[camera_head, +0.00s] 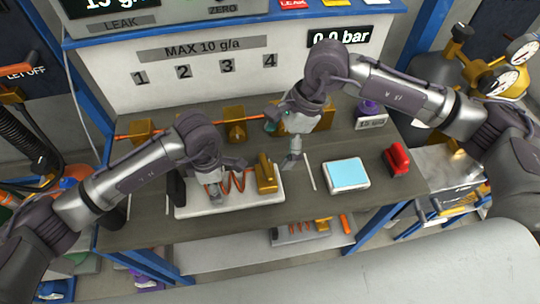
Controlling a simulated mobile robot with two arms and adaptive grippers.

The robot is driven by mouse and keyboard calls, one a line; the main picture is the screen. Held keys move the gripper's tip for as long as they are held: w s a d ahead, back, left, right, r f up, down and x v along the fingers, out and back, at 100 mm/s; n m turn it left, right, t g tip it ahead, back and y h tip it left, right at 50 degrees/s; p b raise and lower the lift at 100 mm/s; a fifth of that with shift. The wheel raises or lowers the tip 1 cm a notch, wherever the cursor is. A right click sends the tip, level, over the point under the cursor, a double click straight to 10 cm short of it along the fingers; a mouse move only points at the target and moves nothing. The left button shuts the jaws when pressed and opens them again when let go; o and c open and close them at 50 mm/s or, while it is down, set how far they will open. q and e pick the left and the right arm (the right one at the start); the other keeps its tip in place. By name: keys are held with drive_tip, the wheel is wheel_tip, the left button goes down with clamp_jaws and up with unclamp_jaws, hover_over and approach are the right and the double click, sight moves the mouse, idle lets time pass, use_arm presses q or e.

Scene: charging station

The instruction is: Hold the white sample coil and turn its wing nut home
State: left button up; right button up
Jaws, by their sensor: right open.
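A white tray-like base (275,194) lies on the bench, with a copper-coloured coil (236,182) and a brass block (266,176) on it. My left gripper (226,180) is low over the left part of this base, beside the coil. Its fingers partly hide the coil, and I cannot tell whether they grip anything. My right gripper (287,145) is open and empty above the bench, behind and to the right of the brass block. I cannot make out a wing nut for certain.
A pale blue-topped scale (346,175) and a red block (397,158) stand to the right. Brass fittings (235,130) on an orange rod line the back. The bench's front edge is mostly clear.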

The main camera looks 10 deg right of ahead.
drive_tip(key=v, duration=0.5)
drive_tip(key=shift+d+r, duration=0.1)
drive_tip(key=shift+r, duration=0.2)
use_arm(q)
drive_tip(key=o, duration=1.5)
